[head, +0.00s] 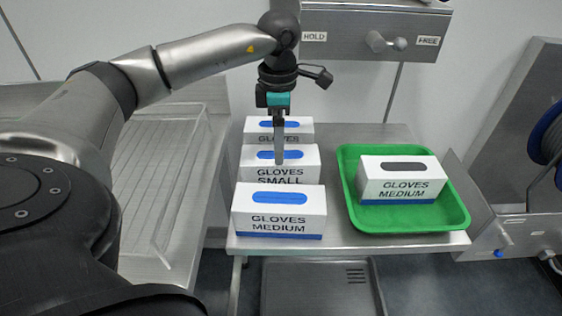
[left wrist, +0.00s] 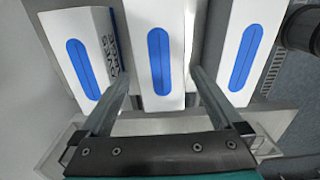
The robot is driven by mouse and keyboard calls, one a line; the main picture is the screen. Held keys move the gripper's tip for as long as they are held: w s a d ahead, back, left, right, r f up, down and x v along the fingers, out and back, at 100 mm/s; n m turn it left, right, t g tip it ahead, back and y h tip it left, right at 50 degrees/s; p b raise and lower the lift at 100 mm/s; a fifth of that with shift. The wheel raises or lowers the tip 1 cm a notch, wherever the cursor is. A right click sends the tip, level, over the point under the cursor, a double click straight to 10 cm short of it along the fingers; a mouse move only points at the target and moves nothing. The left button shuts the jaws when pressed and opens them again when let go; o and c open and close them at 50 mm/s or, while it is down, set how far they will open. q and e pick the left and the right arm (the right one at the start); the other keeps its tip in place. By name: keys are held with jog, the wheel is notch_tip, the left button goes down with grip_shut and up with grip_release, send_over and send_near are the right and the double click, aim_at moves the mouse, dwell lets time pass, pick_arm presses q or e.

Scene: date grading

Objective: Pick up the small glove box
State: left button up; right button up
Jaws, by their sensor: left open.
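The small glove box (head: 305,168) is white with a blue oval opening on top and the words GLOVES SMALL on its front. It stands in the middle of a row of three boxes, its lower front hidden by the nearest one. My left gripper (head: 278,158) points straight down over it. In the left wrist view, its open fingers (left wrist: 158,82) lie one on each side of the small box (left wrist: 158,92), in line with the gaps to its neighbours. Nothing is held. My right gripper is not in view.
A medium glove box (head: 278,226) stands close in front, and another glove box (head: 302,129) stands behind. A green tray (head: 453,222) on the right holds a medium glove box (head: 390,182).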

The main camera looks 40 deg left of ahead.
aim_at(280, 168)
pick_arm(q)
notch_tip(280, 168, down, 3)
jog(key=shift+f, duration=0.35)
notch_tip(280, 168, down, 4)
jog(key=shift+d+f+b, duration=0.15)
jog(key=shift+f+b, duration=0.1)
jog(key=shift+b, duration=0.55)
jog(key=shift+f, duration=0.25)
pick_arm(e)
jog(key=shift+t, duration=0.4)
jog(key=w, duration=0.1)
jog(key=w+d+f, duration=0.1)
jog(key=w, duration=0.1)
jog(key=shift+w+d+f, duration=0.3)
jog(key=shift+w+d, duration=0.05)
pick_arm(q)
jog(key=shift+c, duration=0.4)
jog(key=shift+r, duration=0.1)
jog(key=c, duration=1.3)
jog(key=shift+w, duration=0.1)
jog(key=shift+c, duration=0.5)
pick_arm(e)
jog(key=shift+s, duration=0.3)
pick_arm(q)
jog(key=shift+r, duration=0.15)
